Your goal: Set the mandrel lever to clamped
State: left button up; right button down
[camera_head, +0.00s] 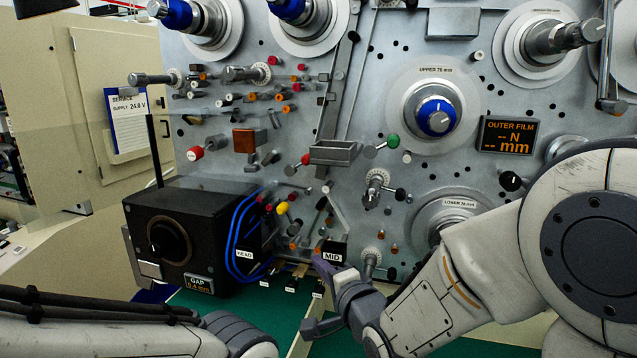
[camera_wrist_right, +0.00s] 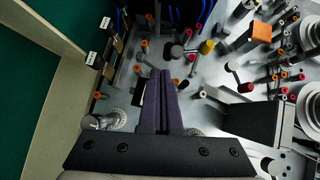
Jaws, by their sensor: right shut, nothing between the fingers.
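On the grey machine panel, a small metal spindle (camera_head: 373,190) has a short lever with a black knob (camera_head: 400,194) at its right. Another lever with a green knob (camera_head: 393,141) is above it. I cannot tell which one is the mandrel lever, and I can read no clamped marking. My right gripper (camera_head: 322,268) is below and left of the spindle, near the MID label. In the right wrist view its two dark fingers (camera_wrist_right: 160,100) are together with nothing between them. Only a link of my left arm shows at the lower left; its gripper is out of view.
A black GAP box (camera_head: 180,240) with blue cables stands left of my right gripper. Small pegs and coloured knobs, including a red one (camera_head: 195,153), crowd the panel. A metal tray (camera_head: 334,152) sticks out above. Green surface (camera_head: 240,318) lies below.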

jog(key=d+r+m+t+y+b, duration=0.1)
jog(key=d+r+m+t, duration=0.4)
jog(key=r+m+t, duration=0.2)
jog(key=shift+w+d+r+m, duration=0.3)
jog(key=shift+w+m, duration=0.1)
jog(key=shift+m, duration=0.3)
jog(key=s+a+r+p+x, duration=0.1)
jog(key=a+p+x, duration=0.1)
jog(key=p+x, duration=0.6)
jog(key=x, duration=0.4)
jog(key=shift+a+r, duration=0.2)
jog(key=shift+r, duration=0.3)
